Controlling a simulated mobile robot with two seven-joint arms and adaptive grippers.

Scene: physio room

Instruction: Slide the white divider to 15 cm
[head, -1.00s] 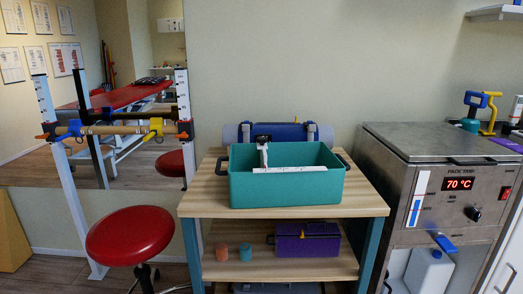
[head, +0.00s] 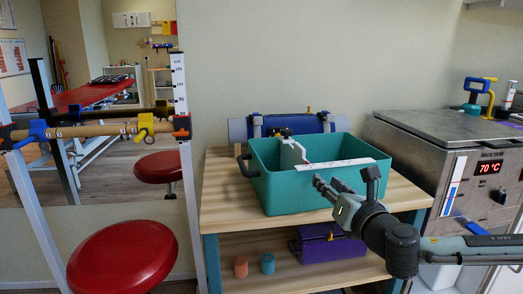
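A teal bin (head: 278,192) stands on the upper shelf of a wooden cart. The white divider (head: 291,153) stands upright inside it, in the left part, with a dark piece at its top. A white scale strip (head: 340,164) runs along the bin's front rim; its marks are too small to read. My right gripper (head: 346,178) is in front of the bin's front wall, right of the divider. Its fingers are spread and nothing shows between them. I cannot tell whether it touches the bin. My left gripper is not in view.
The cart's wooden top (head: 225,205) is bare left of the bin. A purple case (head: 330,246) and two small cups lie on the lower shelf. A steel heating unit (head: 450,150) stands at right, a red stool (head: 122,258) at left.

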